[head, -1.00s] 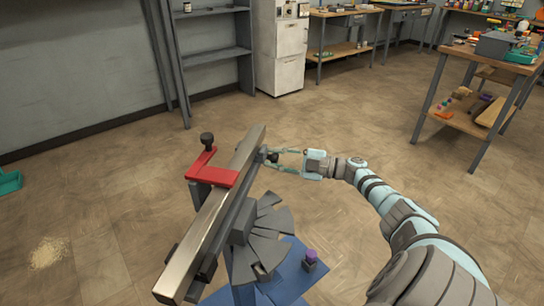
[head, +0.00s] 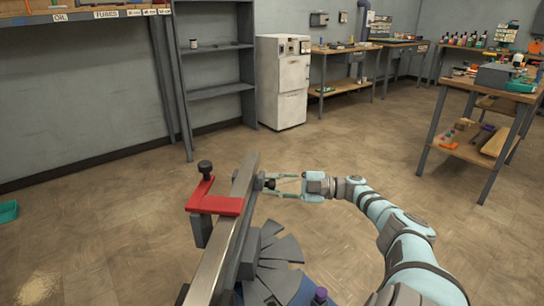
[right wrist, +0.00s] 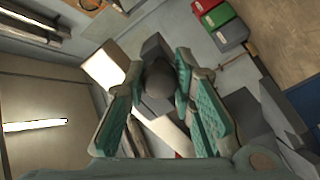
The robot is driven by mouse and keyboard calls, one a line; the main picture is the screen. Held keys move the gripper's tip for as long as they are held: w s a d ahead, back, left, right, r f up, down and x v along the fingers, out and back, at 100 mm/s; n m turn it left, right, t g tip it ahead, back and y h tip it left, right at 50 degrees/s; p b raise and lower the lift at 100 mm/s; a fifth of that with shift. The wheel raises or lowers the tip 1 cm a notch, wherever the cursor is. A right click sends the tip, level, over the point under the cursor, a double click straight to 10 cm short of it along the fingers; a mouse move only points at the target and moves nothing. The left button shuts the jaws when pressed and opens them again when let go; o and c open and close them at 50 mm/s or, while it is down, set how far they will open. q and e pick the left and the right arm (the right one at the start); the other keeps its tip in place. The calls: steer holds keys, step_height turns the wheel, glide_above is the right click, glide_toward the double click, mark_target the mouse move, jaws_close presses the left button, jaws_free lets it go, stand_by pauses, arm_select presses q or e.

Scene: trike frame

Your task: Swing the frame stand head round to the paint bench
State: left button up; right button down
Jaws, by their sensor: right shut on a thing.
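The frame stand head (head: 262,262) is a dark grey bracket with fanned grey plates. It carries a long bright metal bar (head: 219,262) that slants from bottom left to upper middle. A red clamp (head: 216,205) with a black knob crosses the bar. My right gripper (head: 272,185) reaches in from the right and is shut on a dark knob (head: 269,184) beside the bar's far end. In the right wrist view the round knob (right wrist: 160,78) sits between the two teal fingers. The stand's lower part is cut off by the frame. My left gripper is not in view.
A bench with rows of coloured bottles (head: 470,40) stands at the far right. A nearer wooden table (head: 478,88) with a lower shelf stands at right. A white cabinet (head: 283,85) and grey shelves (head: 218,90) line the back wall. The floor between is clear.

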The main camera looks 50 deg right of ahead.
steer(key=c, duration=1.8)
jaws_free()
steer(key=shift+w+r, duration=0.1)
steer(key=o, duration=0.5)
steer(key=shift+w+a, duration=0.1)
steer(key=shift+w, duration=0.15)
steer(key=shift+c, duration=0.2)
steer(key=shift+s, duration=0.1)
steer(key=shift+s, duration=0.1)
steer(key=v, duration=0.7)
steer(key=shift+s, duration=0.1)
